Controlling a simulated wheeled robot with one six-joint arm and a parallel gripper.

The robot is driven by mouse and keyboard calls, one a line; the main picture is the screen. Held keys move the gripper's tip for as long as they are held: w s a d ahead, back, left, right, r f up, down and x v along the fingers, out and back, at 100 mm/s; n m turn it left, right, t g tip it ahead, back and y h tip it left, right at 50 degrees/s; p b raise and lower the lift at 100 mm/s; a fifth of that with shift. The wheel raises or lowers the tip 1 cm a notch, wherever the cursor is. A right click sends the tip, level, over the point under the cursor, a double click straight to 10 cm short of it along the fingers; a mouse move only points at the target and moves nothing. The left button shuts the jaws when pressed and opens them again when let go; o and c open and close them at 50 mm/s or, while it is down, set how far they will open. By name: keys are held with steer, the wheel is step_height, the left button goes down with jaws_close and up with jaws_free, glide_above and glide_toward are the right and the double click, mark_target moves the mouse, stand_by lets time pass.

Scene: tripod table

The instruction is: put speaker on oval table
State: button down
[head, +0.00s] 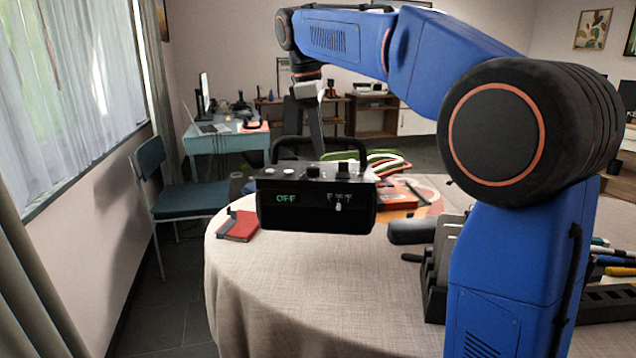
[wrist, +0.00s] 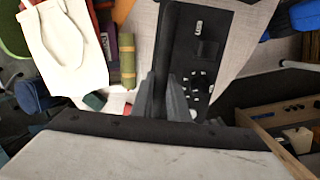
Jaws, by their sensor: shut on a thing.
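The speaker (head: 315,200) is a black box with a carry handle, top knobs and a green "OFF" display. It hangs roughly level in the air in front of and above the left part of the cloth-covered oval table (head: 270,290). My gripper (head: 314,135) is shut on its handle from above; the exact contact is partly hidden. In the wrist view the speaker's dark top with its controls (wrist: 195,60) shows beyond my gripper (wrist: 178,100).
A red book (head: 238,226) lies at the table's left edge. Red and orange items (head: 405,197), a dark cylinder (head: 411,231) and a black rack (head: 437,285) occupy the middle and right. The front left tabletop is clear. A blue chair (head: 185,200) stands to the left.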

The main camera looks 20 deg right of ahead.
steer(key=shift+f, duration=4.8)
steer(key=c, duration=1.7)
jaws_free()
steer(key=shift+f, duration=0.1)
steer(key=r, duration=0.4)
steer(key=a+r, duration=0.1)
steer(key=r, duration=0.3)
steer(key=a+r, duration=0.1)
steer(key=r, duration=0.3)
steer(key=shift+s, duration=0.25)
